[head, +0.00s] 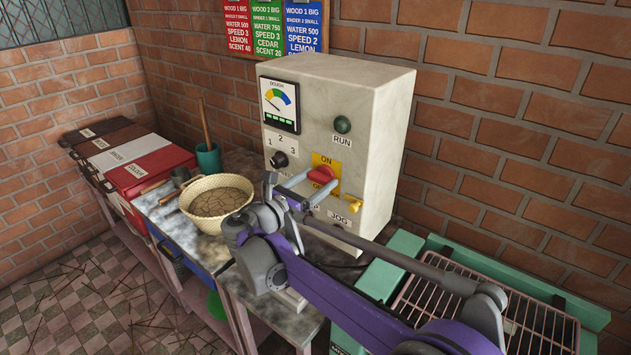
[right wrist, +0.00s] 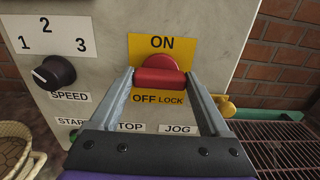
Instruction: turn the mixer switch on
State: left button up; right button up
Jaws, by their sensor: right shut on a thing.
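The mixer control box (head: 382,135) is a pale, worn cabinet against the brick wall. Its red switch (head: 322,173) sits on a yellow plate marked ON above and OFF LOCK below. In the right wrist view the switch (right wrist: 160,78) shows a red handle lying level across a round red base. My right gripper (head: 311,185) is at the front of the box, with its two fingers (right wrist: 160,90) on either side of the handle, shut on it. My left gripper is not in view.
A speed knob (head: 279,160) is left of the switch, a green run lamp (head: 342,124) above, a yellow piece (head: 355,204) to the right. A woven basket (head: 181,210) of brown dough stands left; a wire rack (head: 470,300) on a green frame lies right.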

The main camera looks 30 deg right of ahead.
jog(key=shift+m, duration=0.3)
jog(key=m+p, duration=0.1)
jog(key=m, duration=0.2)
jog(key=shift+m, duration=0.4)
jog(key=m+p, duration=0.1)
jog(key=m, duration=0.3)
jog(key=m+p, duration=0.1)
jog(key=m, duration=0.4)
jog(key=shift+f+m+p, duration=0.1)
jog(key=shift+m+p, duration=0.45)
jog(key=shift+m, duration=1.65)
jog(key=o, duration=1.2)
jog(key=shift+s, duration=0.1)
